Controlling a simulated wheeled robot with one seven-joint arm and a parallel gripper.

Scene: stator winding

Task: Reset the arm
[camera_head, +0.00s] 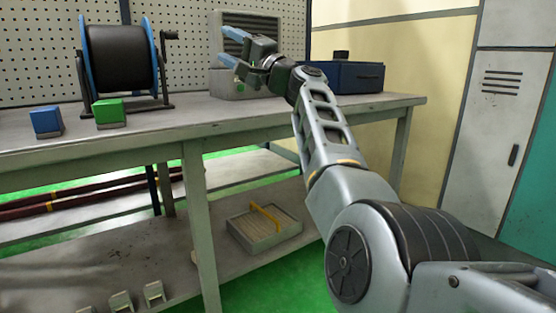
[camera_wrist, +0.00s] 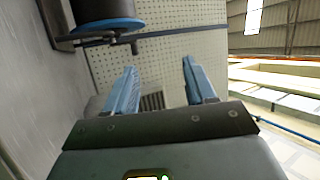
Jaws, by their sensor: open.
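My gripper (camera_head: 229,49) is raised above the workbench, with its blue fingers pointing left in the head view. In the wrist view its two blue fingers (camera_wrist: 157,92) stand apart with nothing between them. My arm reaches from the lower right up to the gripper, which is in front of a grey machine with a slatted panel (camera_head: 250,30). That machine is partly hidden behind the gripper.
The workbench (camera_head: 200,119) holds a black spool on a blue-rimmed stand (camera_head: 121,58), a blue block (camera_head: 46,121), a green block (camera_head: 110,113) and a dark blue box (camera_head: 345,77). A tray (camera_head: 262,241) lies on the lower shelf. A pegboard (camera_head: 190,70) stands behind.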

